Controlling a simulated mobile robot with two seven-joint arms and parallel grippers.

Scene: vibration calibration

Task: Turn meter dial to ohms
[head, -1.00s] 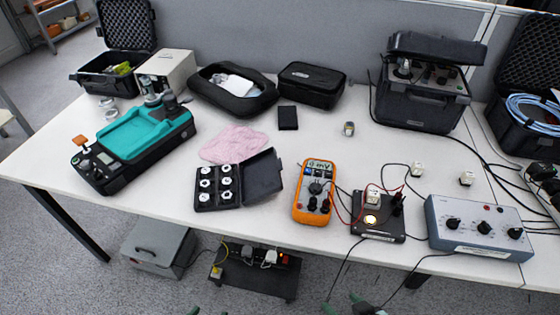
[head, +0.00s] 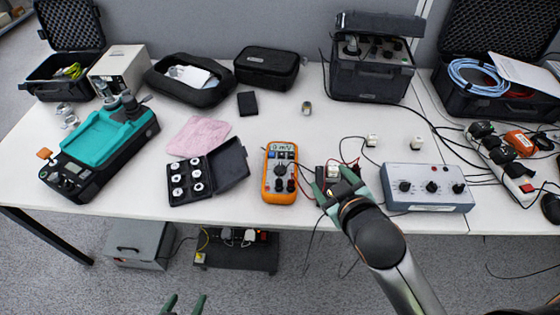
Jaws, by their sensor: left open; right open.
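The orange multimeter (head: 268,189) lies on the table, its display at the far end. Its round dark dial (head: 281,169) shows below the display; the pointer's setting is too small to read. My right gripper (head: 336,178) is open over the small black test board (head: 327,172), to the right of the meter and apart from it. The gripper and its arm hide much of that board. My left gripper (head: 184,302) is open and empty at the bottom edge, in front of and below the table.
A grey-blue control box (head: 428,172) stands right of my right arm. An open black case of weights (head: 189,180) lies left of the meter, near a pink cloth (head: 198,136). Red and black leads run between meter and board. Clear table lies behind the meter.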

